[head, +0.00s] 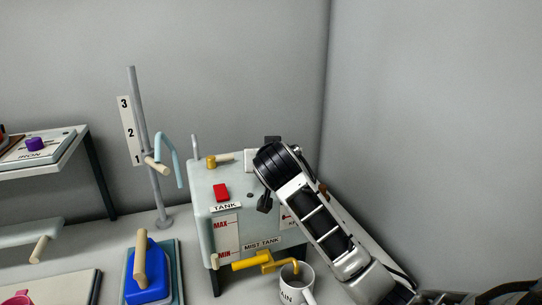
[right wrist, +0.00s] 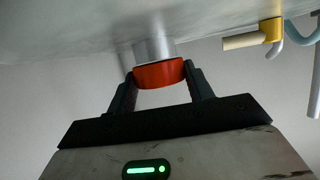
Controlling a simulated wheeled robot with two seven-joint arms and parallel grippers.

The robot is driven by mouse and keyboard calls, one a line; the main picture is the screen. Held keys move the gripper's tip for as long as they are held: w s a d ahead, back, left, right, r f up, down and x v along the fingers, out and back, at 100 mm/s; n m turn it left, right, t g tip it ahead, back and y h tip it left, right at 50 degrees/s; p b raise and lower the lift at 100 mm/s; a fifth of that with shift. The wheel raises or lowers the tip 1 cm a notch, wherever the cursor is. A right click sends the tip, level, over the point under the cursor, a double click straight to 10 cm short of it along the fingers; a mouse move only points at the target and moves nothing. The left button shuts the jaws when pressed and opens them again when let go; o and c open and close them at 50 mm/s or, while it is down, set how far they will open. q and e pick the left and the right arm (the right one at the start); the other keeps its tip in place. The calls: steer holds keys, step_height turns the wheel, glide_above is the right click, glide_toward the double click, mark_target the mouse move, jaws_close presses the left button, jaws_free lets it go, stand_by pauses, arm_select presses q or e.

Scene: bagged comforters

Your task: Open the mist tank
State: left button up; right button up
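The mist tank (head: 240,228) is a pale grey-green box on the counter, with a MAX/MIN gauge and a "MIST TANK" label on its front. A red block (head: 221,191) sits on its top behind a "TANK" label. My right arm comes in from the right over the tank's right side and hides part of it. In the right wrist view an orange-red round cap (right wrist: 160,73) on a metal neck lies between the fingers of my right gripper (right wrist: 159,70), which appear to touch it on both sides. My left gripper is not in view.
A yellow tap (head: 268,259) juts from the tank's front above a white mug (head: 296,285). A post (head: 144,150) with a numbered strip stands to the left. A blue iron-like object (head: 148,278) sits at front left. Grey walls close off the back and right.

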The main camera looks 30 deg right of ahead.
steer(key=shift+c, duration=0.4)
steer(key=n+y, duration=0.1)
steer(key=y, duration=0.1)
steer(key=n+t+y, duration=0.1)
steer(key=n+y, duration=0.1)
steer(key=shift+s+d+n+t, duration=0.15)
steer(key=shift+d+n+t, duration=0.15)
steer(key=shift+d, duration=0.1)
steer(key=shift+n+y, duration=0.8)
steer(key=shift+y, duration=0.1)
steer(key=shift+d+n+y, duration=0.2)
steer(key=shift+n+y, duration=0.3)
steer(key=shift+y, duration=0.1)
steer(key=n+y, duration=0.2)
steer(key=y, duration=0.1)
steer(key=shift+d+n, duration=0.15)
steer(key=shift+n, duration=0.15)
steer(key=shift+f+n+y, duration=0.1)
steer(key=shift+n+y, duration=0.3)
steer(key=shift+y, duration=0.1)
steer(key=shift+n+g+y, duration=0.3)
steer(key=shift+g, duration=0.1)
